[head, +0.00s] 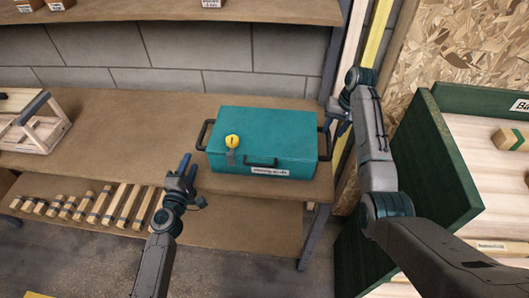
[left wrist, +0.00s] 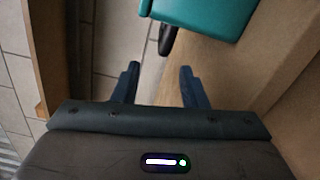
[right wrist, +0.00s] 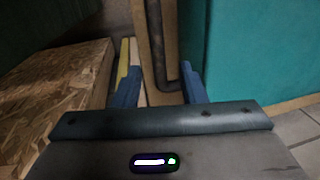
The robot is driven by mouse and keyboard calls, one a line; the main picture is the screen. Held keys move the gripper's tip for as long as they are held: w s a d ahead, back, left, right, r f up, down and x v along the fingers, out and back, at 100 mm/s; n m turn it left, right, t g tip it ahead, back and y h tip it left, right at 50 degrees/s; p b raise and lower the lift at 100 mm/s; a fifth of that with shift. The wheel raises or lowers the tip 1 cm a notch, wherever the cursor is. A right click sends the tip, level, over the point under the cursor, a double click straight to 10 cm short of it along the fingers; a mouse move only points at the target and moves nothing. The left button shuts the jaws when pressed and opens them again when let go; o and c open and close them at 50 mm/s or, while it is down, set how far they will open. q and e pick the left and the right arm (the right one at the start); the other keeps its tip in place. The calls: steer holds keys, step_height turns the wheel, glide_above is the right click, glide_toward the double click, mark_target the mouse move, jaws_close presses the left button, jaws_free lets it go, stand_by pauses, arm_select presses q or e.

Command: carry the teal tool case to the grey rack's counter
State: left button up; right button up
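The teal tool case (head: 262,135) stands on the brown counter of a shelf unit, with a black handle on each short side, a front handle and a yellow round tag. My left gripper (head: 184,168) is open and empty, just left of and in front of the case's left handle (head: 204,135). In the left wrist view the case (left wrist: 205,15) shows beyond the open fingers (left wrist: 158,85). My right gripper (head: 338,112) is by the case's right handle (head: 325,140). In the right wrist view its fingers (right wrist: 160,88) are apart, with the dark handle (right wrist: 158,60) beyond or between them; I cannot tell which.
A wooden frame (head: 35,125) stands at the counter's left end. Several wooden blocks (head: 95,205) lie on the lower shelf. A dark green-sided bin (head: 425,170) stands at the right, close to my right arm. The counter between the frame and case is clear.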

arm_select(q)
steer(key=o, duration=1.1)
arm_select(e)
step_height(320, 180, up, 7)
steer(key=d, duration=0.1)
steer(key=shift+s+d, duration=0.15)
arm_select(q)
steer(key=shift+o, duration=0.2)
steer(key=shift+s, duration=0.1)
arm_select(e)
steer(key=shift+f, duration=0.15)
arm_select(q)
steer(key=shift+s+a+b, duration=0.2)
steer(key=shift+s+b, duration=0.1)
steer(key=shift+s, duration=1.15)
steer(key=shift+s+a+b, duration=0.2)
steer(key=shift+s+b, duration=0.1)
steer(key=shift+s, duration=1.15)
arm_select(e)
steer(key=shift+f, duration=0.55)
steer(key=o, duration=1.2)
steer(key=shift+c, duration=0.2)
arm_select(q)
steer(key=shift+r, duration=0.1)
arm_select(e)
steer(key=shift+r, duration=0.1)
